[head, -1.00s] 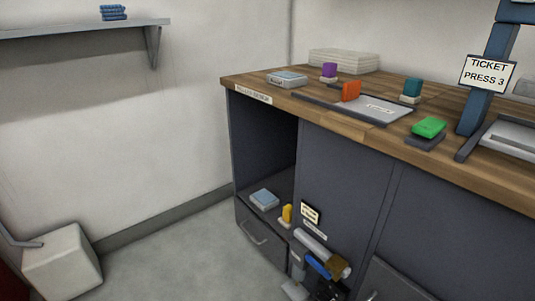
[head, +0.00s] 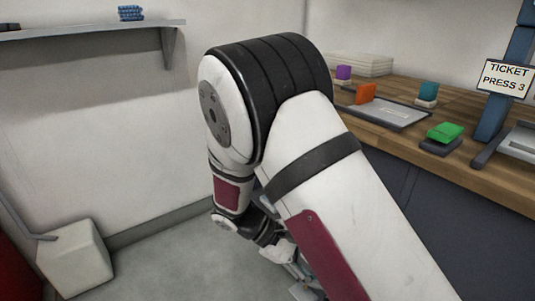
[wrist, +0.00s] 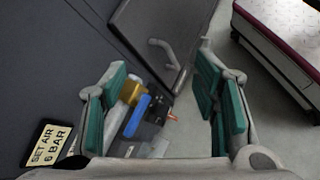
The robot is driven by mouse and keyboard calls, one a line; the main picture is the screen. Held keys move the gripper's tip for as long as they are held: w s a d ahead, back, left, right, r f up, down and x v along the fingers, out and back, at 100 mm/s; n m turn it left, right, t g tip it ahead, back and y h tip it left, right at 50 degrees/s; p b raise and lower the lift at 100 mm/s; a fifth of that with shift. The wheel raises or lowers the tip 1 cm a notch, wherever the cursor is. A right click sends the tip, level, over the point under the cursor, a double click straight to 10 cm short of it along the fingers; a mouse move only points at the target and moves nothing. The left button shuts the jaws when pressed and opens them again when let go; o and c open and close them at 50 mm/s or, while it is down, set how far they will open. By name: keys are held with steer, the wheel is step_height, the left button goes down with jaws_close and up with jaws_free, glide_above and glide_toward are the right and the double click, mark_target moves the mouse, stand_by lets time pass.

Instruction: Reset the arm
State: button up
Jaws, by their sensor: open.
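My arm fills the middle of the head view, bent at a large joint and reaching down in front of the bench. My gripper (wrist: 165,105) shows in the wrist view with its two green-padded fingers spread apart and nothing between the pads. Beyond the fingers, lower down by the cabinet, are a blue handle (wrist: 136,115) and a brass-coloured part (wrist: 132,91). In the head view the arm hides the open cabinet bay and most of the gripper.
A wooden bench (head: 480,165) holds a grey tray (head: 408,118), an orange block (head: 365,93), a green block (head: 445,131) and a press with a sign (head: 507,78). A cabinet handle (wrist: 163,50) and a "SET AIR 6 BAR" label (wrist: 47,146) are near my gripper.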

steer(key=s+d+r+m+g+y, duration=0.1)
steer(key=s+d+r+m+y, duration=0.2)
steer(key=s+r, duration=0.45)
steer(key=s+d+r+m+y, duration=0.3)
steer(key=s+d+r+y, duration=0.1)
steer(key=r, duration=0.6)
steer(key=s+r+m+t+y, duration=0.2)
steer(key=s+m, duration=0.1)
steer(key=s, duration=0.4)
steer(key=s+r+m+t+y, duration=0.2)
steer(key=s, duration=0.6)
step_height(320, 180, up, 36)
steer(key=t+p, duration=0.3)
steer(key=p, duration=3.2)
steer(key=shift+w+d+r+t, duration=0.15)
steer(key=shift+d+r+t, duration=0.1)
steer(key=shift+d+t, duration=0.05)
